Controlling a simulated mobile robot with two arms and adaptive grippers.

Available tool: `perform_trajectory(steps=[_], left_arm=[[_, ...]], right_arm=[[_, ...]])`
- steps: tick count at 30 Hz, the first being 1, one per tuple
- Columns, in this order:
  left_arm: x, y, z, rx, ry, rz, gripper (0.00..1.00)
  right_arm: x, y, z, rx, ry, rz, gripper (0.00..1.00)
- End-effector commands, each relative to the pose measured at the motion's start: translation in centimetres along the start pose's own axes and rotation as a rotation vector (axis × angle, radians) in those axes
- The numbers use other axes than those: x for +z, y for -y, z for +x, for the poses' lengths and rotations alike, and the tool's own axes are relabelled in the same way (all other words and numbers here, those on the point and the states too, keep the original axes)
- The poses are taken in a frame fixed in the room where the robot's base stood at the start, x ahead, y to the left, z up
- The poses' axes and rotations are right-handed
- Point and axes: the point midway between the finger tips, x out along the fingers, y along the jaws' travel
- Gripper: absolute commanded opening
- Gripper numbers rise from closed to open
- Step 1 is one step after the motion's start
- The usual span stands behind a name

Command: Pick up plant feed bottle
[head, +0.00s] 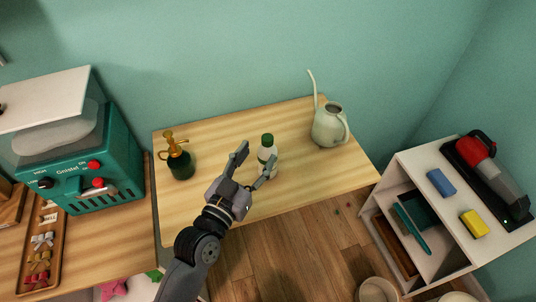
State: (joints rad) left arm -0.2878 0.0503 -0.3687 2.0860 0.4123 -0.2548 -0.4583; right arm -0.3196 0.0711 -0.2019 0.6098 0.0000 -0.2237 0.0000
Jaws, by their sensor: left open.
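The plant feed bottle (266,156) is a small white bottle with a green cap and a green band, standing upright on the wooden table (300,170). My left gripper (256,164) is open, with one finger to the left of the bottle and the other at its lower right, partly in front of it. I cannot tell whether the fingers touch the bottle. My right gripper is not in view.
A dark green spray bottle (180,164) with a brass top stands at the table's left. A pale watering can (329,127) stands at the right. A teal machine (85,155) is farther left. A white shelf (440,200) stands right of the table.

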Motion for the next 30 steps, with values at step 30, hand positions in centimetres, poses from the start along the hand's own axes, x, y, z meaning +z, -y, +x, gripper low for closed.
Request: perform_trajectory(steps=[30], left_arm=[[1.1, 0.5, 7.5, 0.000, 0.000, 0.000, 0.43]], right_arm=[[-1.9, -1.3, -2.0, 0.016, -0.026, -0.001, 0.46]])
